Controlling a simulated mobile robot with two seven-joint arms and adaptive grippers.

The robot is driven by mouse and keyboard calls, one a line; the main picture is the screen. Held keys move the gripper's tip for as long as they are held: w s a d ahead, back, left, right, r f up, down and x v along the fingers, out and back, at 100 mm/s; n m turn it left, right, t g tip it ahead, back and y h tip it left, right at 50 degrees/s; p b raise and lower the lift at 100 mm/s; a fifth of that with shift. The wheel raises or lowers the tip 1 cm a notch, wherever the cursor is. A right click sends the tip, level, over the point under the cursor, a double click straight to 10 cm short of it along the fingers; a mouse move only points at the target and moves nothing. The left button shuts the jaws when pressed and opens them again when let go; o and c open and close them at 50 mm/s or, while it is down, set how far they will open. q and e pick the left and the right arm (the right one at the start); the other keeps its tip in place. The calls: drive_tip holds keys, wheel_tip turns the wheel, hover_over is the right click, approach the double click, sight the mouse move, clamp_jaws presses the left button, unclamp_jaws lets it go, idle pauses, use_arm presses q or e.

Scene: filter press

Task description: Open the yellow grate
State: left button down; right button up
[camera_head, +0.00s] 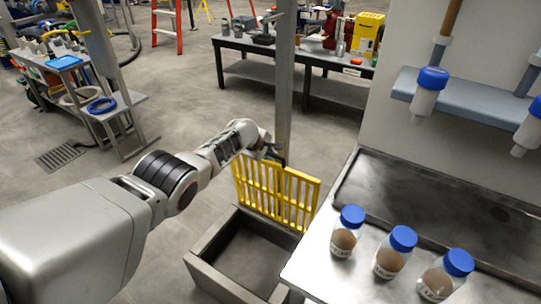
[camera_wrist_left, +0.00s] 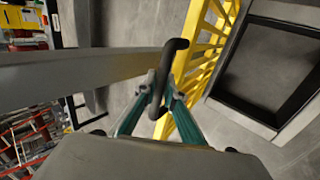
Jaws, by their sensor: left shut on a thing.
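The yellow grate (camera_head: 278,190) stands raised, nearly upright, along the far side of a dark open box-like frame (camera_head: 222,284). The grate also shows in the left wrist view (camera_wrist_left: 196,60), with the dark frame (camera_wrist_left: 225,110) to its right. My left gripper (camera_head: 271,153) is at the grate's upper edge, beside a grey post. In the left wrist view its teal fingers (camera_wrist_left: 162,97) are shut on a dark curved handle (camera_wrist_left: 170,62) next to the grate. The handle's join to the grate is hard to see. My right gripper is not in view.
A grey upright post (camera_head: 285,80) stands close behind my left gripper. A metal counter (camera_head: 325,272) with several blue-capped jars (camera_head: 347,232) is at the right. A black workbench (camera_head: 330,95) and a side shelf (camera_head: 125,110) stand farther back. Floor left of the grate is clear.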

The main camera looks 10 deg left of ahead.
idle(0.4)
use_arm(q)
drive_tip(key=c, duration=2.1)
unclamp_jaws()
drive_tip(key=shift+a, duration=0.15)
drive_tip(key=shift+a+r, duration=0.2)
drive_tip(key=shift+r, duration=0.15)
drive_tip(key=shift+s+r, duration=1.05)
drive_tip(key=v, duration=0.8)
drive_tip(key=shift+s+a+r, duration=0.1)
drive_tip(key=shift+r, duration=0.1)
